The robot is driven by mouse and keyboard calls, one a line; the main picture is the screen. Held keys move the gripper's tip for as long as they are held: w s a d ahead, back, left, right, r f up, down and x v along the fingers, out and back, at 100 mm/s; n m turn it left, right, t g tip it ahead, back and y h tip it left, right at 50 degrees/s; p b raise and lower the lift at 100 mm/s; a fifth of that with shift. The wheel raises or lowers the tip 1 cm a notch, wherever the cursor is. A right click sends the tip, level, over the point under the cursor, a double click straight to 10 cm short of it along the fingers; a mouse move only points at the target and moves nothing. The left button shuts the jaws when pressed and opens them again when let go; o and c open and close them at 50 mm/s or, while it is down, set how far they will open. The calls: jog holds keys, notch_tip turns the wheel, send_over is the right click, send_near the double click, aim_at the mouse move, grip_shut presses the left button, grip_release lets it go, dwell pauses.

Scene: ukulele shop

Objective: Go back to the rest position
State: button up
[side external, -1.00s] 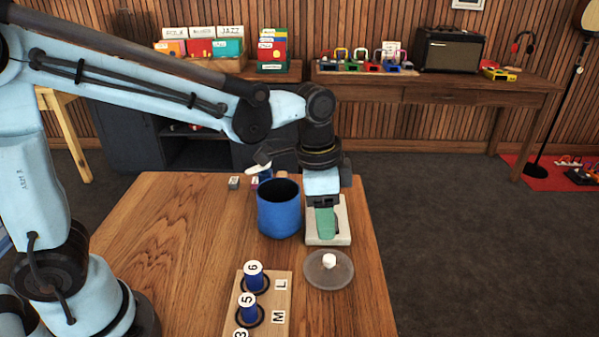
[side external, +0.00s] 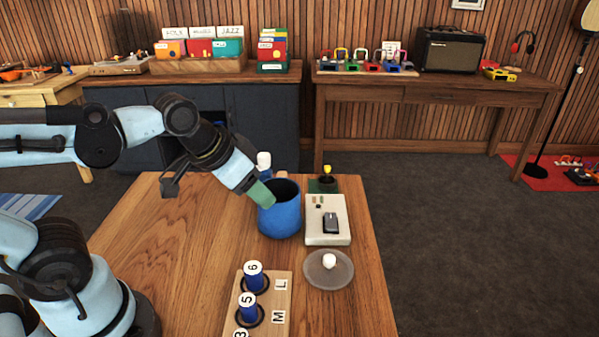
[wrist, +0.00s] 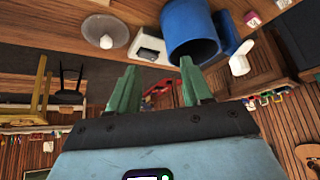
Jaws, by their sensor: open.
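My gripper (side external: 262,198) is raised above the table, tilted, with its green fingertips in front of the rim of the blue pot in the side view. In the wrist view its two green fingers (wrist: 160,88) stand apart with nothing between them. The blue pot (side external: 279,220) stands upright and open on the wooden table; it also shows in the wrist view (wrist: 188,32). Whether the fingertips touch the pot I cannot tell.
Right of the pot are a white box (side external: 316,235) with a dark item on it and a round clear lid (side external: 342,277) with a white knob. A board (side external: 274,310) with blue numbered pegs lies in front. The table's left half (side external: 150,225) is clear.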

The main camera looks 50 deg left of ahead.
jog(key=shift+s+a+f+n+t, duration=0.25)
jog(key=shift+s+a+n+t, duration=0.2)
jog(key=shift+a+n, duration=0.1)
